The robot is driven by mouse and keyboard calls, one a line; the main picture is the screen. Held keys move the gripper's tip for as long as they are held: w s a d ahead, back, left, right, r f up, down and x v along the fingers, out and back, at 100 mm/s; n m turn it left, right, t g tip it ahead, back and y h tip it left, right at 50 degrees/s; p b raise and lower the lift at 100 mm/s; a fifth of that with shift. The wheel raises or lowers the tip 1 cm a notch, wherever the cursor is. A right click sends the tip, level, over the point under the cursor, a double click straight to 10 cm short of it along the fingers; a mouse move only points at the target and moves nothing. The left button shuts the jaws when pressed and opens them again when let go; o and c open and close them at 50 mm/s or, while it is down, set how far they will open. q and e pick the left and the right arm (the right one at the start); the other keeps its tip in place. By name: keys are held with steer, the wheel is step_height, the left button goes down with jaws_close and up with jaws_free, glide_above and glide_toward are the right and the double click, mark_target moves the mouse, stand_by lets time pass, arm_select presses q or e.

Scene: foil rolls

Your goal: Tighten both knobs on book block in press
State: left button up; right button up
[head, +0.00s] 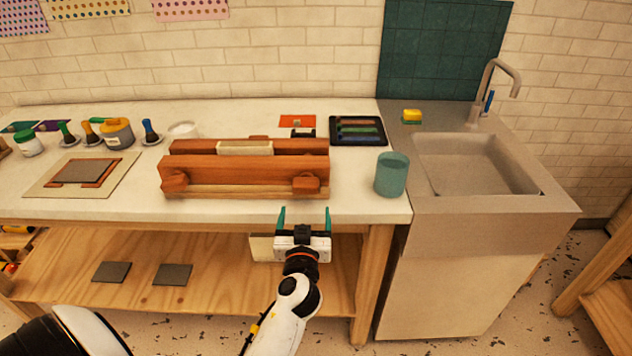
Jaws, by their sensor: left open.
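A reddish-brown wooden press (245,171) stands on the white worktop. A cream book block (245,148) sits upright between its jaws, with only its top part showing. The left knob (175,182) and the right knob (305,183) are on the front face of the press, near its two ends. I cannot tell how tight they are. My left gripper (304,219) is open and empty, with teal fingertips pointing toward the press. In the picture it is just below the right knob, in front of the table edge, and apart from the knob. My right gripper is out of view.
A teal cup (392,174) stands right of the press, near the front edge. A black tray (358,131) lies behind it. A board with a grey plate (82,173) lies left of the press. A sink (475,165) is at the right. A wooden shelf (220,262) runs below.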

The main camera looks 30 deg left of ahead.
mark_target(306, 188)
arm_select(q)
steer(key=x, duration=0.1)
steer(key=p+x, duration=0.1)
steer(key=x, duration=0.2)
steer(key=shift+w+a+r, duration=0.1)
steer(key=shift+a+r, duration=0.15)
steer(key=shift+a, duration=0.2)
steer(key=p+x, duration=0.1)
steer(key=x, duration=0.4)
steer(key=shift+w+f, duration=0.2)
steer(key=shift+w, duration=0.2)
steer(key=shift+w+a, duration=0.3)
steer(key=shift+w, duration=0.15)
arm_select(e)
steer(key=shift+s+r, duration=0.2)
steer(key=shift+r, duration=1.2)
arm_select(q)
steer(key=c, duration=1)
steer(key=shift+f, duration=0.1)
steer(key=shift+m, duration=0.4)
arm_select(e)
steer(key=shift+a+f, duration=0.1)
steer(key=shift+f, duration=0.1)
